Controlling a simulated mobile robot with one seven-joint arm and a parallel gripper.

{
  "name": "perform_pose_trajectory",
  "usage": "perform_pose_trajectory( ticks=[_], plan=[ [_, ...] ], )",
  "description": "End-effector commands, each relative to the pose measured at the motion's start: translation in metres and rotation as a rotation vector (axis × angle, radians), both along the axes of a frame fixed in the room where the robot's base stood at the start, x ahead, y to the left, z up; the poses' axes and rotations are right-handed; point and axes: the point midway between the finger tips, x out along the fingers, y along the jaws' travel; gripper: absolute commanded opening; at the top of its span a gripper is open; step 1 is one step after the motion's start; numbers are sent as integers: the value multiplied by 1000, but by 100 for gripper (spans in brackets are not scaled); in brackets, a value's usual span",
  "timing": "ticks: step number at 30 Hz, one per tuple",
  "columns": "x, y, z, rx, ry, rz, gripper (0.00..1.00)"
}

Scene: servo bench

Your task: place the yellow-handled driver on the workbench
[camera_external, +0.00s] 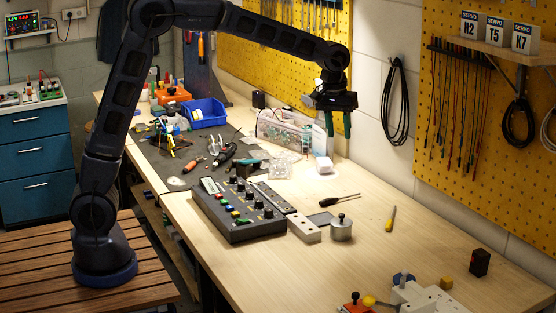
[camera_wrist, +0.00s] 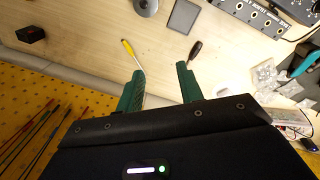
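The yellow-handled driver (camera_external: 390,218) lies on the bare right part of the workbench (camera_external: 270,265). In the wrist view the driver (camera_wrist: 127,46) appears just beyond the tip of the left finger. My gripper (camera_external: 338,130) is open and empty, its two green fingers pointing down, high above the back of the bench near the wall. The fingers also show spread apart in the wrist view (camera_wrist: 160,72). A dark-handled screwdriver (camera_external: 341,199) lies on the bench left of the yellow one, and shows near the right fingertip in the wrist view (camera_wrist: 195,50).
A dark block (camera_external: 480,262) is at the right. A clear parts box (camera_external: 283,132) is left of my gripper. Bench around the yellow driver is clear.

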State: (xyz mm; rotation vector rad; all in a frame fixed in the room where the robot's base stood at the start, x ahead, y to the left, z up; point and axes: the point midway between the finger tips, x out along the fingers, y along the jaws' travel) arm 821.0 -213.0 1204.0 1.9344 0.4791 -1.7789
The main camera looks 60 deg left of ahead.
Motion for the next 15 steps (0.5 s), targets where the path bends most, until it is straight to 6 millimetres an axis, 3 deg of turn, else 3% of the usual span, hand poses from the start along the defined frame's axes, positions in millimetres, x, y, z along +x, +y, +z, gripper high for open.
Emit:
perform_pose_trajectory(
  ticks=[6,15],
  plan=[
    [-65,34,40,-3,-51,-79,37],
    [-157,71,70,13,-118,-193,37]
  ],
)
